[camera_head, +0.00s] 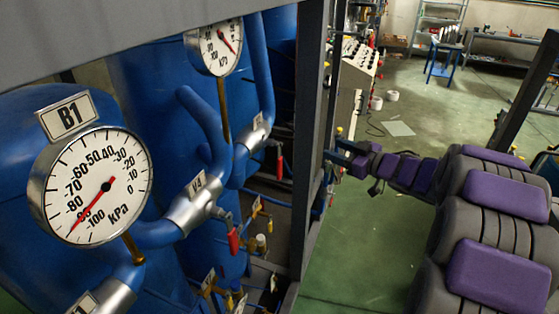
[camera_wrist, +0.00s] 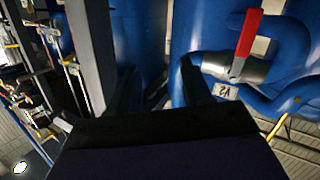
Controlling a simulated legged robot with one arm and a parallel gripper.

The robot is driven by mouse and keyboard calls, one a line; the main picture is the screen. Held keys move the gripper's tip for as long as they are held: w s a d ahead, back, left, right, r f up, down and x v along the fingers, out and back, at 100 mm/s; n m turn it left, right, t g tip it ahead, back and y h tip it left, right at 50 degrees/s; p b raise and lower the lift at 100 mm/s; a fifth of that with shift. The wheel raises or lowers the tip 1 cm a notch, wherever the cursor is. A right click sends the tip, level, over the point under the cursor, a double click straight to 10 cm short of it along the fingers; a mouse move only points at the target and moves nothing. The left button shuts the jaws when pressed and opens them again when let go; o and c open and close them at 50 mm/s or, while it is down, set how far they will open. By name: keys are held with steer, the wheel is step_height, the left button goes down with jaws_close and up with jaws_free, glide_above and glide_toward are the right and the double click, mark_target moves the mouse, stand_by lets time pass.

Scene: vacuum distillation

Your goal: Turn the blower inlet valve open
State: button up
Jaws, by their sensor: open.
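In the wrist view my gripper (camera_wrist: 160,82) is open, with its two dark fingers apart and nothing between them. A valve with a red lever handle (camera_wrist: 246,42) sits on a blue pipe at the upper right, to the right of my fingers and apart from them. Its small label (camera_wrist: 224,92) appears upside down. In the head view, a valve tagged V4 (camera_head: 198,184) has a red handle (camera_head: 234,241) hanging down, and another valve (camera_head: 255,132) above it has a red handle (camera_head: 279,163). I cannot tell which is the blower inlet valve.
A dark vertical post (camera_head: 310,140) stands between my arm and the blue tanks (camera_head: 150,85). The gauge tagged B1 (camera_head: 95,187) is at left, with a second gauge (camera_head: 218,45) above. Thin pipes with small valves lie low. Green floor (camera_head: 400,80) is mostly clear behind.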

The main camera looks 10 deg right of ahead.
mark_target(281, 163)
steer(key=s+a+f+n+g+y, duration=0.2)
steer(key=s+n+g+y, duration=0.15)
steer(key=s+y, duration=0.4)
steer(key=shift+m+g+h, duration=0.25)
steer(key=shift+m+h, duration=0.2)
steer(key=x, duration=1.6)
steer(key=shift+s+a+f+b, duration=0.1)
steer(key=shift+a+b, duration=0.2)
steer(key=shift+a, duration=0.15)
steer(key=shift+c, duration=0.2)
jaws_close()
